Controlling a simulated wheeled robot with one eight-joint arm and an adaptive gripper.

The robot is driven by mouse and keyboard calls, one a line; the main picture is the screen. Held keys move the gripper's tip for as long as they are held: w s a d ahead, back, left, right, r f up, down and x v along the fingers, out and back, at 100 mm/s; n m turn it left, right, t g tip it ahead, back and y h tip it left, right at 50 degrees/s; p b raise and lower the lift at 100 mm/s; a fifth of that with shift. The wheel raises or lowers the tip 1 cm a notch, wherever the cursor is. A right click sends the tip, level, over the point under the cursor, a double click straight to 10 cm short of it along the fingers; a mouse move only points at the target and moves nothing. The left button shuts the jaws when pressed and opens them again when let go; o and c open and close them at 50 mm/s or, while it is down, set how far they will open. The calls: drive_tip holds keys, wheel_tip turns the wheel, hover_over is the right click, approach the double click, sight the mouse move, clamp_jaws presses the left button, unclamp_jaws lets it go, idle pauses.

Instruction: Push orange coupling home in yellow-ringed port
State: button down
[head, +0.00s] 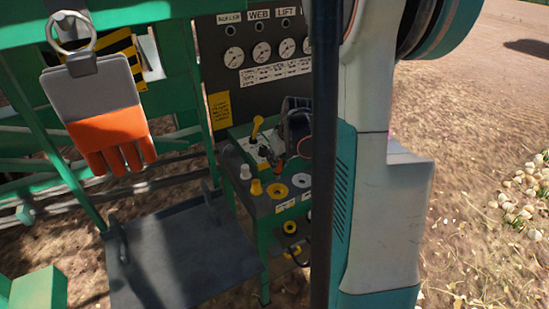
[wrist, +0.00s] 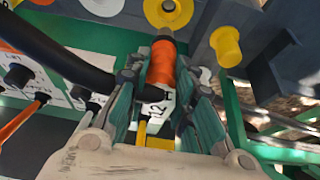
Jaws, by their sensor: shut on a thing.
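In the wrist view my gripper (wrist: 163,80) is shut on the orange coupling (wrist: 162,62), one finger on each side. A black hose (wrist: 70,62) bends away from the coupling to the left. The coupling's far end points at the yellow-ringed port (wrist: 151,12) at the top of the view. I cannot tell whether its nose touches the port or has entered it. In the head view the yellow-ringed port (head: 277,191) is in the top of the dark manifold block, and my gripper (head: 286,156) is above it. The coupling is mostly hidden there.
A yellow cap (wrist: 226,46) is to the right of the port, and a white-ringed port (wrist: 103,6) is to its left. A gauge panel (head: 262,50) stands behind. An orange and grey glove (head: 104,118) hangs at left.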

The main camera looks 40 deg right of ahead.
sight(279, 176)
drive_tip(key=shift+f+b, duration=2.1)
drive_tip(key=shift+f, duration=0.85)
drive_tip(key=shift+f+b, duration=1.65)
drive_tip(key=shift+b, duration=0.2)
idle(3.2)
